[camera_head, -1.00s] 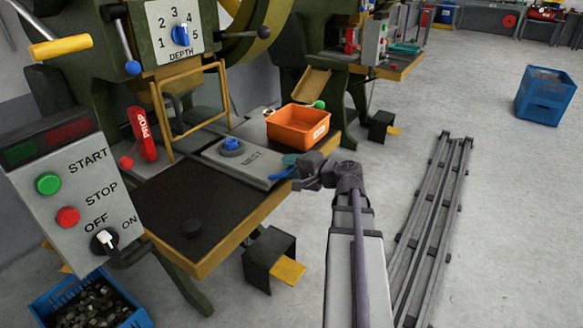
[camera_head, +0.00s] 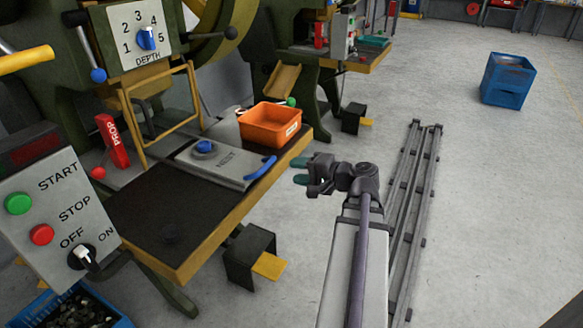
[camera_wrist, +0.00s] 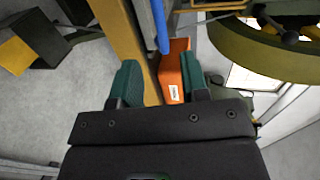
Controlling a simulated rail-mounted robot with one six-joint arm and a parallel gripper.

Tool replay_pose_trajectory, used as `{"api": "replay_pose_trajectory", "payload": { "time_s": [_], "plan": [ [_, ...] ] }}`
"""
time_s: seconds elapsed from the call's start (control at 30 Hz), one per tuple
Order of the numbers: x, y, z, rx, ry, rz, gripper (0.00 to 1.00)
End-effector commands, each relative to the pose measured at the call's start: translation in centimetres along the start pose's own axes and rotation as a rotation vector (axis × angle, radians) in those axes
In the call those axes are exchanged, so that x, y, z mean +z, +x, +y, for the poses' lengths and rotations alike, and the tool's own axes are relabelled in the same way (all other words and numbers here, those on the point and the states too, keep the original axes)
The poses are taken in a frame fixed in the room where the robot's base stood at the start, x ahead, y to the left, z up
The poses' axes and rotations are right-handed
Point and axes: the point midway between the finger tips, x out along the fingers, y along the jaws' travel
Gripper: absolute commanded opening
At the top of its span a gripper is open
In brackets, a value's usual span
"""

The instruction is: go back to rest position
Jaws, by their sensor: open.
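My gripper (camera_head: 300,171) is open and empty, off the right edge of the press table, over the floor side. Its two green fingertips are apart; in the wrist view my gripper (camera_wrist: 160,82) shows nothing held between them. A metal plate (camera_head: 205,158) with a blue knob (camera_head: 204,147) and a blue handle (camera_head: 261,167) lies on the table, left of my gripper. The blue handle also shows in the wrist view (camera_wrist: 160,25). An orange bin (camera_head: 270,126) stands behind the plate and shows partly hidden in the wrist view (camera_wrist: 172,85).
The wooden-edged table (camera_head: 215,232) lies to the left, with a control box (camera_head: 55,212) at its near end. A red PROP block (camera_head: 112,141) stands near a yellow guard frame (camera_head: 160,108). Floor rails (camera_head: 410,190) run at right; a blue crate (camera_head: 508,80) stands far right on open floor.

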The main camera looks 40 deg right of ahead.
Motion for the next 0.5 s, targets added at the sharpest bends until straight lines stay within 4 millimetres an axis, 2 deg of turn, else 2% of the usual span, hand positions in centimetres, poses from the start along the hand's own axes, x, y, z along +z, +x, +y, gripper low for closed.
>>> {"api": "replay_pose_trajectory", "payload": {
  "time_s": [0.17, 0.27, 0.33, 0.4, 0.5],
  "plan": [
    [0.1, 0.0, 0.1, 0.007, -0.005, -0.006, 0.41],
    [0.4, -0.1, 1.6, 0.093, -0.028, -0.022, 0.41],
    [0.8, -0.4, 3.5, 0.209, -0.056, -0.04, 0.41],
    [2.1, -0.2, 4.1, 0.361, -0.101, -0.093, 0.41],
    [5.5, 1.1, 2.8, 0.609, -0.207, -0.228, 0.41]
  ]
}}
